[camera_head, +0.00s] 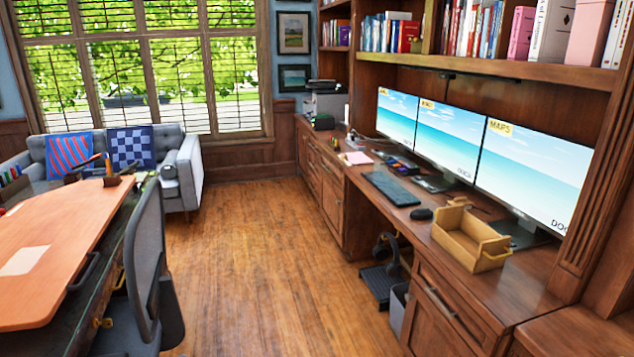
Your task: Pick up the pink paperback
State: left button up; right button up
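Two pink book-like items stand upright on the upper right bookcase shelf. One is a narrower pink spine (521,33) beside white books. The other is a wider, paler pink volume (588,33) nearer the right edge, between white books. A small flat pink item (358,158), like a pad or thin book, lies on the desk with white paper beside it. I cannot tell which of these is the paperback. Neither of my grippers is in view.
A wood desk (520,292) runs along the right with several monitors (535,170), a keyboard (390,188) and an open wooden tray (470,238). A table (65,240) and chair (147,265) stand left. The wood floor (245,270) between is clear. A sofa (185,168) is behind.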

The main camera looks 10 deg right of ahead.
aim_at(524, 17)
jog(key=i+z, duration=0.15)
jog(key=i, duration=0.3)
jog(key=i+j+z, duration=0.1)
jog(key=i, duration=0.35)
jog(key=i+j+z, duration=0.15)
jog(key=i, duration=0.3)
jog(key=i+j+z, duration=0.1)
jog(key=i, duration=0.3)
jog(key=j, duration=0.05)
